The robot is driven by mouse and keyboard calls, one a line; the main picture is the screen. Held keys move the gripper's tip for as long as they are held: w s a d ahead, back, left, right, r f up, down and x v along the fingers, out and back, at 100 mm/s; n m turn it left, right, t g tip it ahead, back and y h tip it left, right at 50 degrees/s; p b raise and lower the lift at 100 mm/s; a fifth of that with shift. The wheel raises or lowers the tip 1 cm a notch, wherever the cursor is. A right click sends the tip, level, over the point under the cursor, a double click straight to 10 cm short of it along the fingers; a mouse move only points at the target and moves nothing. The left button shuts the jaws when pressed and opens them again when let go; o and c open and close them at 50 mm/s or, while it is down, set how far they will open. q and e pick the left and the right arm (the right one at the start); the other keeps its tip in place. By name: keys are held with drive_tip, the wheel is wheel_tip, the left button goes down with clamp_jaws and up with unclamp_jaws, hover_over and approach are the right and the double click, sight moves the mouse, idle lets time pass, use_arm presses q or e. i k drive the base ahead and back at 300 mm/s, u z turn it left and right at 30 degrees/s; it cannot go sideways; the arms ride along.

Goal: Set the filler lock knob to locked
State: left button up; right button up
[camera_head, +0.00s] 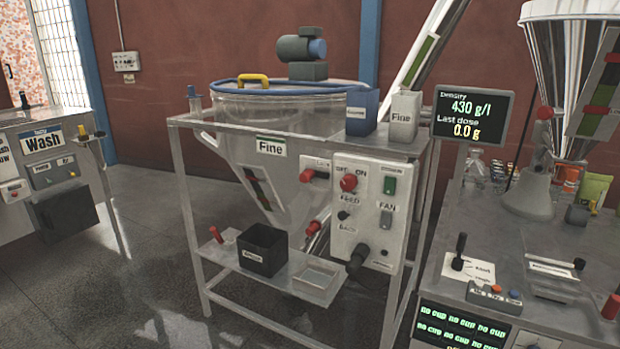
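The powder filler, a metal frame stand (300,135) with a clear hopper (285,118) labelled "Fine", stands in the middle of the head view. A red knob (307,175) sits on a small bracket left of the control panel, beside a small label that I cannot read for certain; it may be the lock knob. Its setting is too small to tell. A second red knob (348,182) is on the white control panel (372,225) under "OFF" and "ON". Neither of my grippers is in view.
A black bin (262,250) and a clear tray (318,277) stand on the filler's lower shelf. A cluttered bench (575,240) with a display (472,118) is at right. A "Wash" station (42,140) is at left. The floor (150,255) between station and filler is clear.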

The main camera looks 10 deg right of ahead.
sight(307, 176)
drive_tip(key=u, duration=0.55)
drive_tip(key=i, duration=0.65)
drive_tip(key=u, duration=0.35)
